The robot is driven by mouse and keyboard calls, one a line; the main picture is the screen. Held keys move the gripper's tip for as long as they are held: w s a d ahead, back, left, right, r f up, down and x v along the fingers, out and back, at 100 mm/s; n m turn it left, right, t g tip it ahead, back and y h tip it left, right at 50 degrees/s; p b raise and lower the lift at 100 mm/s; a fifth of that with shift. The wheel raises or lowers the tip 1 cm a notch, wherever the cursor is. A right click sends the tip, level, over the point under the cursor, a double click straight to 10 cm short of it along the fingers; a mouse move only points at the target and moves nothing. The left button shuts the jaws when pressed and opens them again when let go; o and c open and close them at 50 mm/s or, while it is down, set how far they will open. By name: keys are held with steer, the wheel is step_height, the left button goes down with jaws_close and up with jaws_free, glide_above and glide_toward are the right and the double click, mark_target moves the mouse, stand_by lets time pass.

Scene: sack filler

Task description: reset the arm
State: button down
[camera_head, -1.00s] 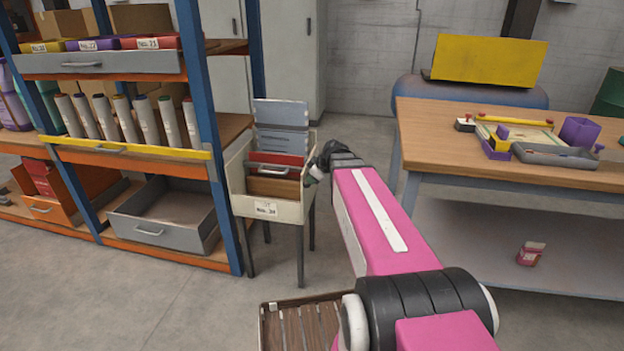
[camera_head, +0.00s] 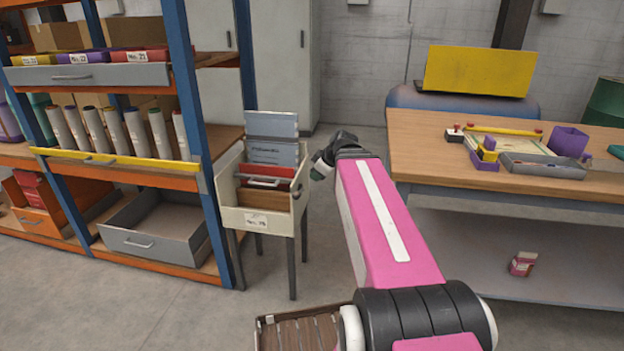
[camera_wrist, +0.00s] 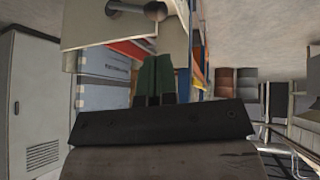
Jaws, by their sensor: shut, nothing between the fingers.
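My pink arm (camera_head: 380,220) reaches forward from the lower right in the head view, bent at the dark joint. Its far end stands just right of a cream bin on legs (camera_head: 258,217). The bin holds a grey-blue folder (camera_head: 272,138), a red item and a brown item. The folder also shows in the wrist view (camera_wrist: 103,95).
A blue-and-orange shelf rack (camera_head: 178,90) with bins and tubes stands at left. A wooden workbench (camera_head: 480,180) with trays is at right. A small pink box (camera_head: 523,264) sits on its lower shelf. A slatted brown crate (camera_head: 300,331) is near the bottom. Floor at lower left is clear.

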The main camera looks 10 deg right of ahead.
steer(key=s+f+m+g+h, duration=0.2)
steer(key=s+f+m, duration=0.3)
steer(key=f, duration=0.6)
steer(key=s+f+m+g+h, duration=0.2)
steer(key=s+f+m, duration=0.4)
steer(key=f, duration=0.5)
steer(key=shift+a+f+g+h, duration=0.25)
steer(key=shift+f+g+h, duration=0.05)
steer(key=shift+g, duration=0.3)
